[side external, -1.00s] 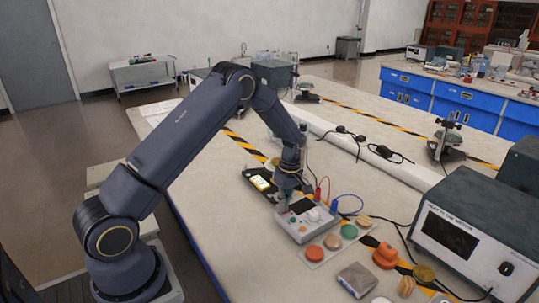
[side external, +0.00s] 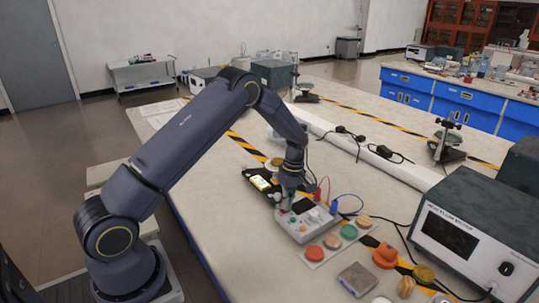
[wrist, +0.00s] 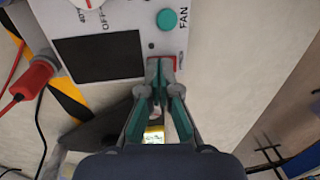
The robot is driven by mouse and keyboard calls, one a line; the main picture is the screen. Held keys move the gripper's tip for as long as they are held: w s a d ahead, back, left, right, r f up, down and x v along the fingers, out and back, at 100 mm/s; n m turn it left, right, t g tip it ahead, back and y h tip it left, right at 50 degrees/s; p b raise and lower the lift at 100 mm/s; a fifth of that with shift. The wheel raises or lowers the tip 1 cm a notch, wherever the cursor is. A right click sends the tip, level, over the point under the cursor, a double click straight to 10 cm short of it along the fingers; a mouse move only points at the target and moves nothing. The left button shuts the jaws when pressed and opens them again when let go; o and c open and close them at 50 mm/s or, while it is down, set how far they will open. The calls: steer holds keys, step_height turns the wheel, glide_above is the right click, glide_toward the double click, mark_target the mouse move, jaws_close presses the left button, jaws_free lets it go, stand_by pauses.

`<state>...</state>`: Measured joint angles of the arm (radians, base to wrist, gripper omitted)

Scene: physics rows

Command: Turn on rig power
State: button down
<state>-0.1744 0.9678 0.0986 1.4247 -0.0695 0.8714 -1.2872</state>
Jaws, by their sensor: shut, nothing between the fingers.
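A light grey control box (side external: 313,227) sits on the bench in the side view. It also shows in the wrist view (wrist: 115,20), with a dark screen (wrist: 98,56), a white dial marked OFF (wrist: 88,4) and a green button marked FAN (wrist: 167,19). A small red part (wrist: 173,59), likely a switch, lies at the box's edge. My gripper (wrist: 162,66) is shut, its fingertips over the red part and covering most of it. Contact cannot be told. In the side view my gripper (side external: 285,204) points down at the box's left end.
Red and blue leads (side external: 345,198) rise behind the box. Coloured discs (side external: 332,241), an orange object (side external: 385,256) and a grey block (side external: 357,279) lie in front and to its right. A large metering instrument (side external: 470,235) stands far right. A black case (side external: 258,183) lies behind my gripper.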

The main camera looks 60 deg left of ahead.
steer(key=shift+r, duration=0.1)
step_height(320, 180, up, 14)
steer(key=w, duration=0.1)
steer(key=shift+w, duration=0.35)
steer(key=shift+s, duration=0.65)
steer(key=f, duration=0.4)
steer(key=s+f, duration=0.1)
steer(key=f, duration=0.9)
steer(key=shift+s, duration=0.35)
